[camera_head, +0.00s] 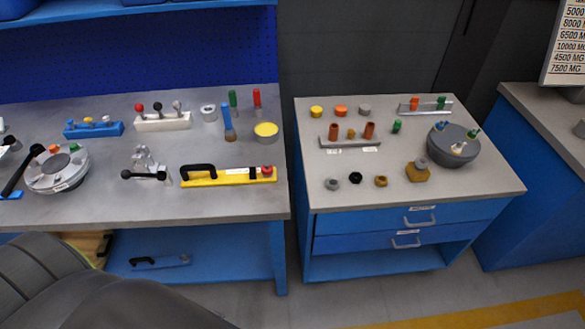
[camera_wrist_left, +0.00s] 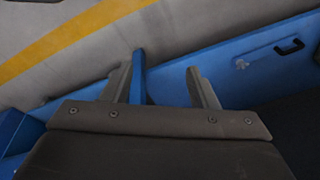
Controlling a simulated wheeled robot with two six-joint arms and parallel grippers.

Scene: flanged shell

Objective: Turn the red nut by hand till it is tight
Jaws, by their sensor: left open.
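No part is plainly the red nut. An orange-red piece (camera_head: 53,149) sits on the round grey flanged body (camera_head: 42,180) at the left, beside a green one. Another orange-red piece (camera_head: 415,103) stands on a small rack on the right cabinet. A grey round shell (camera_head: 467,152) with green-topped fittings stands at that cabinet's right side. My left gripper (camera_wrist_left: 157,70) shows in the left wrist view, open with nothing between its fingers, above the floor and a blue shelf. Neither gripper shows in the head view.
The left bench (camera_head: 130,208) carries clamps, a yellow bar (camera_head: 228,180) and small cylinders. Another bench (camera_head: 545,127) stands at the far right.

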